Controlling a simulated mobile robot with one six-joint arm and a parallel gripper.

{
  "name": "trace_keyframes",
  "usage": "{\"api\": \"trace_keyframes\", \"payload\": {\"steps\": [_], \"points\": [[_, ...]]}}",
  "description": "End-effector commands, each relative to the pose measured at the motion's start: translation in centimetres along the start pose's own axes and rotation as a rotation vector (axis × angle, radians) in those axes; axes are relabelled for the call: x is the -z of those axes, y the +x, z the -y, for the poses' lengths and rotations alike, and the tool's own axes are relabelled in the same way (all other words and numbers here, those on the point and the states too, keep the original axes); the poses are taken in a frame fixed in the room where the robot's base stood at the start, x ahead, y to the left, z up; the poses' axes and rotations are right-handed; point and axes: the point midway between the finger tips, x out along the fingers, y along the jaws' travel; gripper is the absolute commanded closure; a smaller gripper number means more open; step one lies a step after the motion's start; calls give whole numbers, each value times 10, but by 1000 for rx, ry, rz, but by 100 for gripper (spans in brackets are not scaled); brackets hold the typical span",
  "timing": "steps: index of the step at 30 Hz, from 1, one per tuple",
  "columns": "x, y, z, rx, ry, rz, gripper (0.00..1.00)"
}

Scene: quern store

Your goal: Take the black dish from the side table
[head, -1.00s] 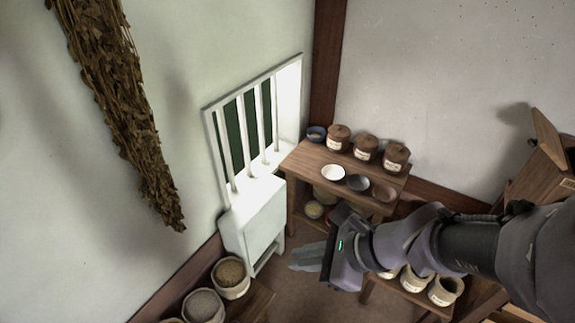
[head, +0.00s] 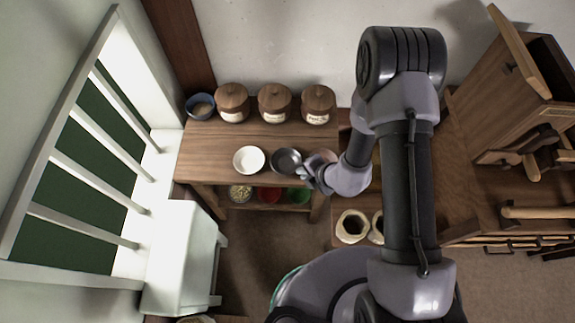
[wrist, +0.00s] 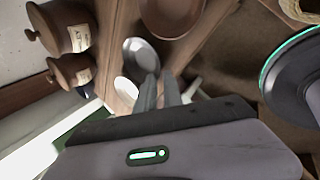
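The black dish (head: 284,158) is a small, dark, round bowl on the side table (head: 222,140), between a white dish (head: 249,159) and a brown dish (head: 322,157). My gripper (head: 304,176) is at the table's front edge, close to the black dish's front right rim. In the wrist view the black dish (wrist: 139,54) lies just beyond the fingertips, and one finger overlaps its rim. A gap shows between my two fingers (wrist: 160,78), with nothing seen held. Whether a finger touches the dish cannot be told. My arm partly covers the brown dish.
Lidded jars (head: 274,102) and a blue bowl (head: 200,105) stand along the table's back. A lower shelf holds several bowls (head: 241,192). A barred window (head: 95,150) is at the left, and a wooden cabinet (head: 530,95) at the right.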

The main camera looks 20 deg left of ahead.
Motion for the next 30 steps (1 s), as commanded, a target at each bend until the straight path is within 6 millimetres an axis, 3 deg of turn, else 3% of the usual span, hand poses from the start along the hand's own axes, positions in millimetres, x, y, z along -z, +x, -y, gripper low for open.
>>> {"api": "trace_keyframes", "payload": {"steps": [9, 12, 19, 21, 30], "points": [[-3, 56, 4, 0, -2, 0, 89], [-4, 66, 2, -1, -2, 0, 89], [-3, 66, 0, -1, -1, 0, 89], [-4, 65, 1, -1, -1, 0, 100], [-3, 65, 1, 0, -1, 0, 100]]}}
